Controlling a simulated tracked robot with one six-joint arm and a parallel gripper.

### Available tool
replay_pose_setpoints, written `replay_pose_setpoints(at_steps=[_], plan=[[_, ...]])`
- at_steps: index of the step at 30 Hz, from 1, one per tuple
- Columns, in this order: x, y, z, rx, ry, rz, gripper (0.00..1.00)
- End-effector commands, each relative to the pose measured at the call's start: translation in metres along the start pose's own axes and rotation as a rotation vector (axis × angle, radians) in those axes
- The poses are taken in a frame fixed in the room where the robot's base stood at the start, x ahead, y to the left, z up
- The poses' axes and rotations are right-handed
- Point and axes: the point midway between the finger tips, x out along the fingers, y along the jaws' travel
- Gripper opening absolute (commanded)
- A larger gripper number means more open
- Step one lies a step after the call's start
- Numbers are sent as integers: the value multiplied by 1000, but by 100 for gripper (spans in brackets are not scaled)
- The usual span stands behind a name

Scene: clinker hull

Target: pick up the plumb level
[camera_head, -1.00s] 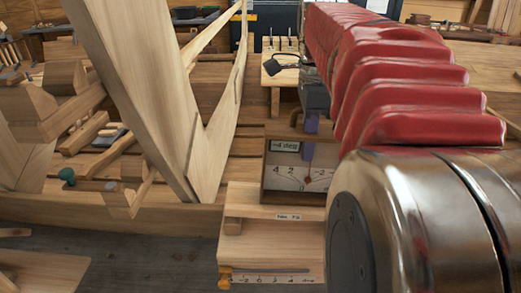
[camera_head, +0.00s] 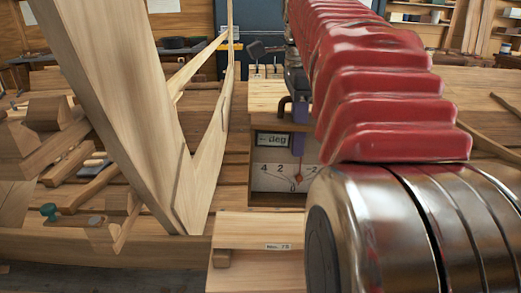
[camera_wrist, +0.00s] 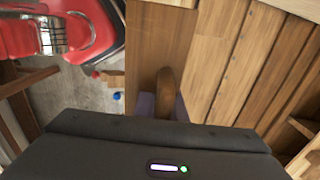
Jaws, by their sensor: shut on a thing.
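The plumb level is a wooden box (camera_head: 262,180) with a white dial, a red pointer pivot and a small "deg" display. In the head view it stands upright just beyond a light wooden block, its right side hidden by my arm. My gripper (camera_head: 299,115) comes down on it from above. In the wrist view my gripper's purple fingers (camera_wrist: 164,104) are shut on a rounded brown wooden grip (camera_wrist: 166,85) of the plumb level. The box's underside is hidden, so any gap below it is not clear.
The light wooden block (camera_head: 255,255) is in front of the level. A V of hull planks (camera_head: 125,90) rises close on the left. In the wrist view a red machine (camera_wrist: 80,25) shows at upper left.

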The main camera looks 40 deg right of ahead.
Motion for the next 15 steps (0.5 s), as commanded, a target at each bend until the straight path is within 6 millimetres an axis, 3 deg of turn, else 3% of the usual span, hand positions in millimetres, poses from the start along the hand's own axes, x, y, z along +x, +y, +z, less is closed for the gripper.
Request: replay_pose_setpoints(at_steps=[6, 15], plan=[[-15, 0, 0, 0, 0, -1, 0], [-16, 0, 0, 0, 0, -1, 0]])
